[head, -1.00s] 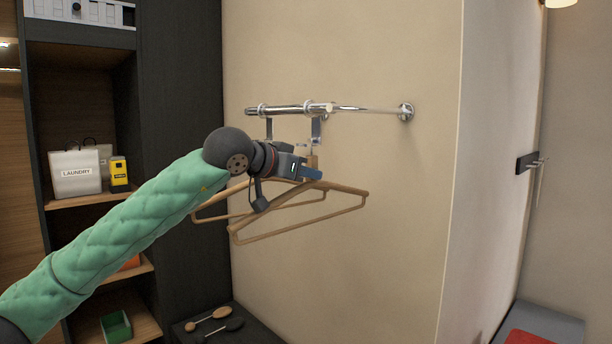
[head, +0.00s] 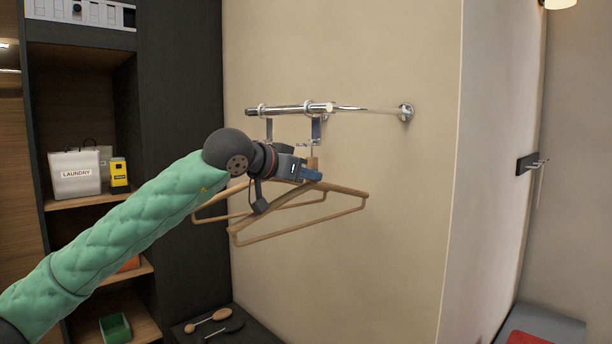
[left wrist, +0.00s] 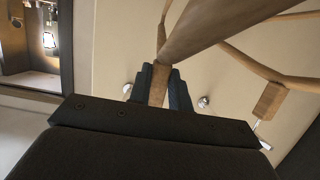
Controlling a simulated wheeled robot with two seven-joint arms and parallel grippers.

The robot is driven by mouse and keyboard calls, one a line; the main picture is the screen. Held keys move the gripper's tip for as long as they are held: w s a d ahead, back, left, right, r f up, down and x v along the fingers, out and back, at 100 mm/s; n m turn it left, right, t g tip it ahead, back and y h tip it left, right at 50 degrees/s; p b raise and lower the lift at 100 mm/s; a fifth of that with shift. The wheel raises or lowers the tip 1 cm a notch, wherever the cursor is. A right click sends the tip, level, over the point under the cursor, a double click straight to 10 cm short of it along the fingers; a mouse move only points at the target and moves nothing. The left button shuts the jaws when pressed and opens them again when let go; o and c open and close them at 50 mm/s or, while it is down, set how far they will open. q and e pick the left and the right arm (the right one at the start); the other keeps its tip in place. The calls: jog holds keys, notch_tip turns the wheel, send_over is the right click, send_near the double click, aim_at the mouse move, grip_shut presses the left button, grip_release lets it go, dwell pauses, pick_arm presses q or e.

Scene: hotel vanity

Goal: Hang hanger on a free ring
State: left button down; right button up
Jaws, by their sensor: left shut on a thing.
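A wooden hanger (head: 300,228) is held by my left gripper (head: 314,172) just below the chrome rail (head: 300,108). The left gripper is shut on the hanger's wooden neck, which also shows between the fingers in the left wrist view (left wrist: 157,84). A second wooden hanger (head: 215,216) hangs behind it, partly hidden by my gripper; its wooden neck shows at the right of the left wrist view (left wrist: 269,101). Rings with metal hangings (head: 316,128) are on the rail above the gripper. Whether the held hanger's top touches a ring cannot be told. My right gripper is not in view.
The rail ends at a round wall mount (head: 406,112). A dark shelf unit at left holds a laundry box (head: 75,174) and a yellow box (head: 119,172). Brushes (head: 212,320) lie on a low dark surface. The wall right of the hangers is clear.

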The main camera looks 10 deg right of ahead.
pick_arm(q)
jog(key=shift+f+b, duration=0.25)
jog(key=shift+b, duration=0.2)
dwell(0.6)
jog(key=c, duration=1.2)
grip_release()
